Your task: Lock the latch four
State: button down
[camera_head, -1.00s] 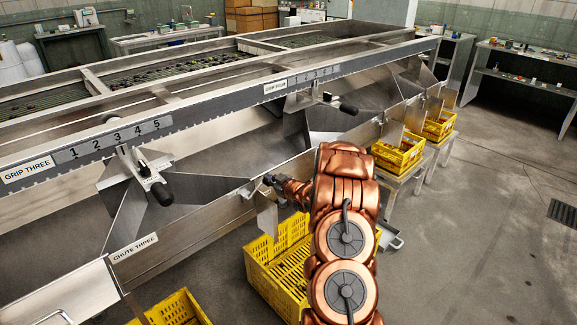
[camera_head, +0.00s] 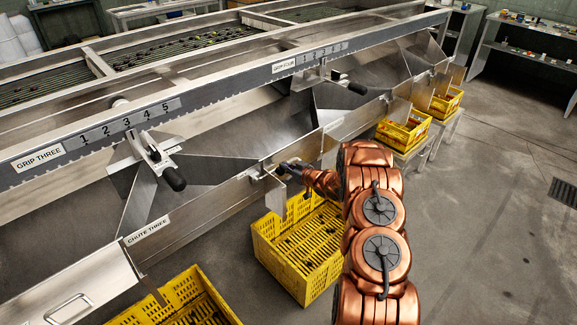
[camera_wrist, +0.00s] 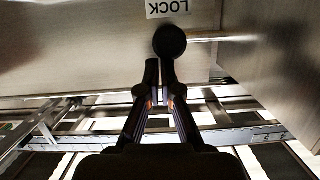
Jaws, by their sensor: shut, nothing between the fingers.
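My gripper (camera_head: 283,168) is at the front wall of the sizer, at a small latch fitting above a yellow crate. In the wrist view my gripper (camera_wrist: 160,68) has its two black fingers together, with nothing between them. A round black knob (camera_wrist: 170,41) is just beyond the fingertips, and the fingers overlap its lower edge in the picture. I cannot tell whether they touch it. A LOCK label (camera_wrist: 167,8), seen upside down, is on the metal panel next to the knob. No latch number is readable there, and the latch's position is unclear.
A yellow crate (camera_head: 262,243) stands on the floor below my arm, and another yellow crate (camera_head: 163,304) is nearer at left. A GRIP THREE handle (camera_head: 173,178) and a GRIP FOUR handle (camera_head: 357,88) stick out from the rail.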

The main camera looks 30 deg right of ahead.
jog(key=shift+s+f, duration=0.1)
jog(key=shift+f, duration=0.25)
jog(key=s+d+r, duration=0.4)
jog(key=s+r, duration=0.3)
jog(key=s, duration=0.1)
jog(key=shift+s, duration=0.35)
dwell(0.4)
dwell(0.4)
